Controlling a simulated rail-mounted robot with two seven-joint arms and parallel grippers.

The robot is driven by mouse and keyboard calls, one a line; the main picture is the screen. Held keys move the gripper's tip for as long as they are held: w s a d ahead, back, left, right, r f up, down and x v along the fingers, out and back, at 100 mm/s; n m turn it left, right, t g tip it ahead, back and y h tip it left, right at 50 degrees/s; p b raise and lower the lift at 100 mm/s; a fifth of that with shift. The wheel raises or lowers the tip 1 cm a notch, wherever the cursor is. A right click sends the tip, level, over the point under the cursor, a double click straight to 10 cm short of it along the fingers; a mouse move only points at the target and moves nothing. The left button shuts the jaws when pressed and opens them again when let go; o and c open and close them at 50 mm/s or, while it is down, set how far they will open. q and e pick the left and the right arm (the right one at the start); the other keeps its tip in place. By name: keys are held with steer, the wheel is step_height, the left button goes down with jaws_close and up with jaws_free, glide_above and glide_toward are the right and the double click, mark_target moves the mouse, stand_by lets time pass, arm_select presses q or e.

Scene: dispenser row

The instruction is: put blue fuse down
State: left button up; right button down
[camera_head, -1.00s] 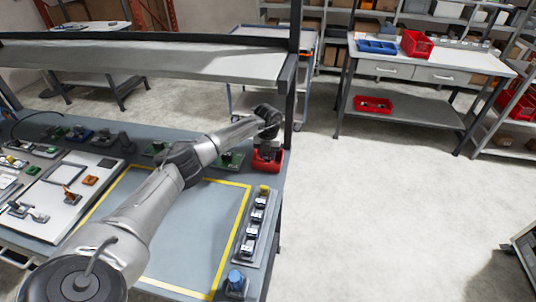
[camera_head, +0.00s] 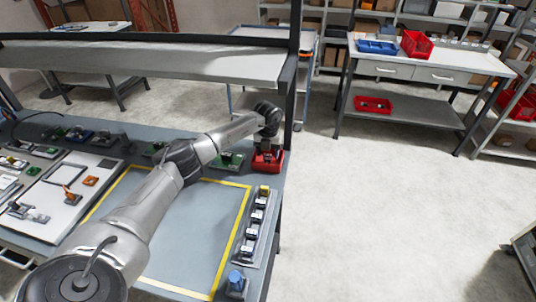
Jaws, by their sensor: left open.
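My left arm reaches across the blue-grey table to a small red bin (camera_head: 264,167) at its far right corner. My left gripper (camera_head: 268,151) is open over that bin, small and dark in the picture. I cannot make out a blue fuse in or under the jaws; the bin's inside is mostly hidden. A blue cylindrical piece (camera_head: 236,279) stands on a dark base at the near right of the table; I cannot tell whether it is the fuse. My right gripper is not in view.
A row of dispensers (camera_head: 254,224) runs along the table's right edge, beside a yellow-taped rectangle (camera_head: 215,210) that is mostly bare. Small green boards (camera_head: 230,160) lie behind it. A white panel (camera_head: 58,205) is at left. A shelf (camera_head: 180,62) spans above the back.

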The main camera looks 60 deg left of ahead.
arm_select(q)
step_height(320, 180, up, 11)
steer(key=p, duration=0.1)
stand_by(0.3)
